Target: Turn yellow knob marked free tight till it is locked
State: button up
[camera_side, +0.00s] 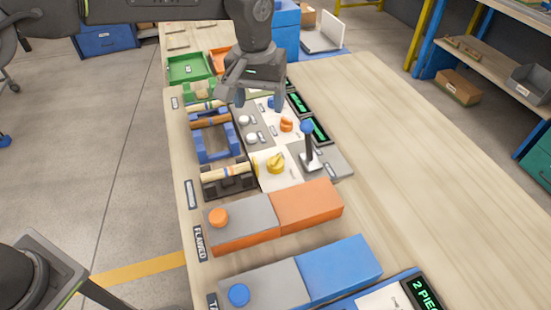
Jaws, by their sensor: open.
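The yellow knob (275,162) sits on a white plate (286,179) in the middle of the bench, between a dark cradle and a blue-topped lever. Its marking is too small to read. My gripper (255,98) is open and points down above the panels behind the knob, apart from it. Nothing shows between its fingers. A small blue knob (272,102) is partly hidden by the gripper, and an orange knob (287,124) stands in front and to the right of it.
The lever with a blue ball (307,127) stands upright right of the yellow knob. A dark cradle (228,190) holding a turned wood piece is left. Orange (308,204) and blue (340,276) boxes lie nearer. The bench's right side (420,180) is clear.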

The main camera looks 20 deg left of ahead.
aim_at(275, 158)
jog(key=d+f, duration=0.1)
jog(key=f, duration=0.4)
jog(key=d+f, duration=0.1)
jog(key=f, duration=0.5)
jog(key=w+f, duration=0.1)
jog(key=f, duration=0.5)
jog(key=shift+d, duration=0.4)
jog(key=shift+c, duration=0.2)
jog(key=c, duration=0.9)
